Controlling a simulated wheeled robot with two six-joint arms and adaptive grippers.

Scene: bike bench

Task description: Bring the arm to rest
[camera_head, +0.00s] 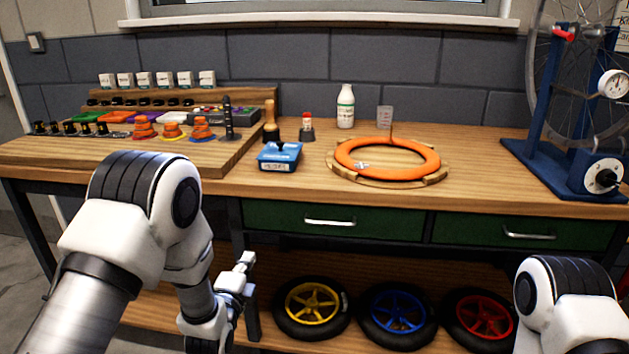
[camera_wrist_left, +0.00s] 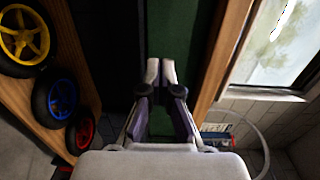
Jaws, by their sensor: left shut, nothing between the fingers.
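My left arm comes in from the left in the head view and bends down in front of the bench. My left gripper (camera_head: 246,262) is in front of the bench, below the worktop edge and left of the green drawer. In the left wrist view its fingers (camera_wrist_left: 165,72) are close together with nothing between them, against the dark green drawer front. Part of my right arm (camera_head: 565,300) shows at the lower right of the head view. My right gripper is out of view.
The wooden bench (camera_head: 300,190) carries an orange ring on a round wooden stand (camera_head: 435,180), a blue box (camera_head: 280,158), a stepped rack and a blue wheel stand (camera_head: 535,160). Yellow (camera_head: 312,305), blue (camera_head: 397,315) and red (camera_head: 480,318) wheels sit on the lower shelf.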

